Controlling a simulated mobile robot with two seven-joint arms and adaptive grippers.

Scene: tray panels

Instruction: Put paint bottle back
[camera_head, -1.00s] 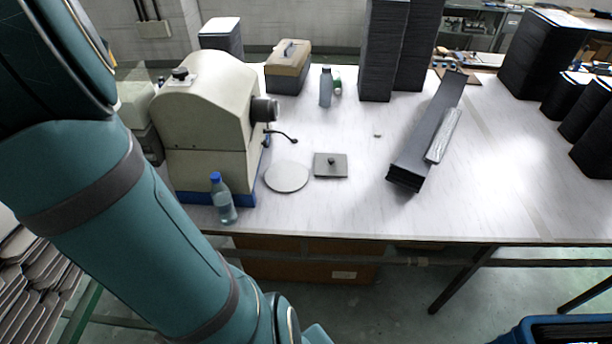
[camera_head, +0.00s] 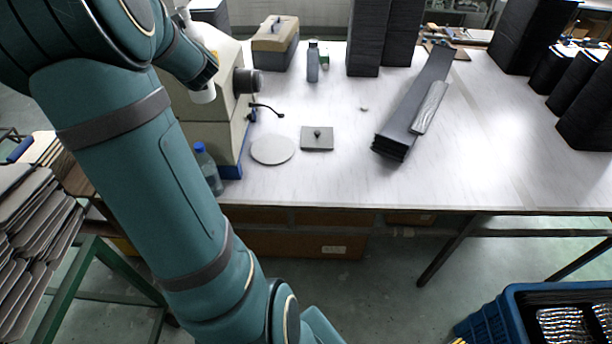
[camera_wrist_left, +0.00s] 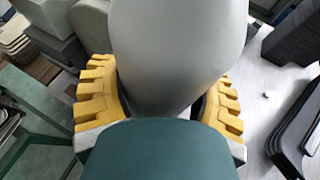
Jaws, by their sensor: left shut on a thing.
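In the left wrist view my left gripper (camera_wrist_left: 160,105) has its yellow fingers on both sides of a large smooth grey rounded thing (camera_wrist_left: 180,45), apparently the paint bottle. Only part of it shows, and a teal shape covers its lower end. In the head view my teal left arm fills the left side; its far end, with a white stub, is in front of the beige machine (camera_head: 225,115). I cannot make out the fingers there. A grey bottle (camera_head: 312,64) and a blue-capped clear bottle (camera_head: 207,170) stand on the table (camera_head: 345,180). My right gripper is not in view.
A toolbox (camera_head: 275,45) and tall black stacks (camera_head: 365,40) stand at the back. A long black stack (camera_head: 412,105) lies right of centre. A round disc (camera_head: 272,150) and square plate (camera_head: 317,138) lie flat. A blue crate (camera_head: 500,310) is at bottom right.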

